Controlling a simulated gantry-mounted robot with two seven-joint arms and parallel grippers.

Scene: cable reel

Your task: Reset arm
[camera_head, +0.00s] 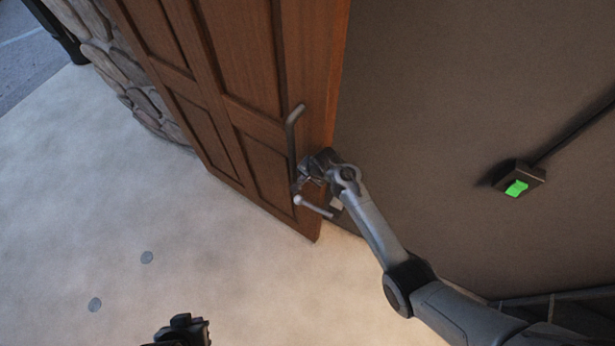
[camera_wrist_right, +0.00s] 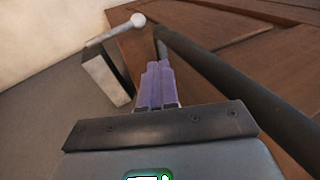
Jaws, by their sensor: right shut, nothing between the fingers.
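My right gripper (camera_head: 306,176) is at the edge of a brown panelled wooden door (camera_head: 235,70), beside its long grey pull bar (camera_head: 292,145). A short lever with a pale round knob (camera_head: 312,206) is just below it. In the right wrist view, the purple fingers (camera_wrist_right: 157,82) are together with nothing between them. The pull bar (camera_wrist_right: 225,82) passes to their right, and the lever (camera_wrist_right: 115,32) on a metal block (camera_wrist_right: 106,76) is to their left. I cannot tell whether the fingers touch the bar. My left gripper (camera_head: 185,328) is at the bottom edge, partly cut off, its fingers unclear.
A dark wall (camera_head: 430,110) stands to the right of the door, with a box bearing a green switch (camera_head: 517,188). A stone wall (camera_head: 120,75) is behind the door on the left. The pale floor (camera_head: 80,220) is clear apart from two grey round spots.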

